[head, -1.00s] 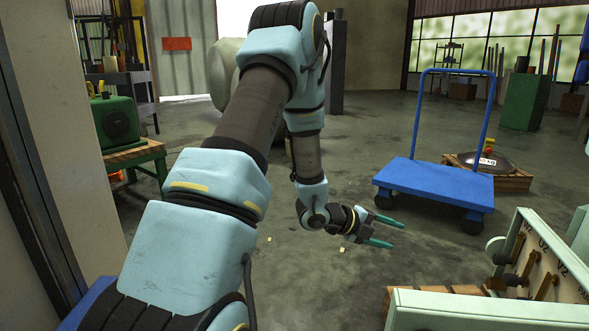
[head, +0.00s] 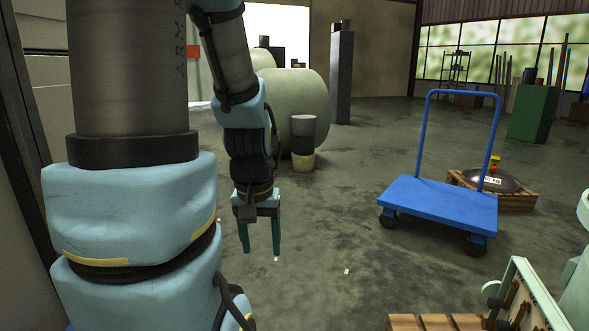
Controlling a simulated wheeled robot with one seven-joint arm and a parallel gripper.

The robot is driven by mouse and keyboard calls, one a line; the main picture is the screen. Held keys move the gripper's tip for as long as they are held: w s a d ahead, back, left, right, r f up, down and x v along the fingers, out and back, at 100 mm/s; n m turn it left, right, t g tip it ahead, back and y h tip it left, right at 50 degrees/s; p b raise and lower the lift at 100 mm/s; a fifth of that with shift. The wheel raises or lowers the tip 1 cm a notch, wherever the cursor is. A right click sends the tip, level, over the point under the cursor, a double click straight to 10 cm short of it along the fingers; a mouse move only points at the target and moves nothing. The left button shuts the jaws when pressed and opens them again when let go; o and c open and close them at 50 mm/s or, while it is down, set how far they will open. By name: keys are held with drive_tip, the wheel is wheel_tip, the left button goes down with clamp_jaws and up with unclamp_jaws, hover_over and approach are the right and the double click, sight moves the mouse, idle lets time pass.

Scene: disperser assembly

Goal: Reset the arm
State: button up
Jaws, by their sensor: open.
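My arm rises from the lower left of the head view. My gripper (head: 260,236) hangs at the end of it, left of the picture's middle. Its two green fingers point down at the floor and stand apart. Nothing shows between them. The gripper is in free air, left of the blue cart and well clear of it.
A blue platform cart (head: 437,204) with a tall handle stands at right. A dark round part (head: 492,181) lies on a pallet (head: 520,202) behind it. A pale open box (head: 527,294) and a wooden pallet (head: 434,322) are at lower right. A large pale tank (head: 300,100) stands behind my arm. The middle floor is clear.

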wheel_tip(320, 180, up, 34)
drive_tip(key=p, duration=3.3)
drive_tip(key=shift+r, duration=0.25)
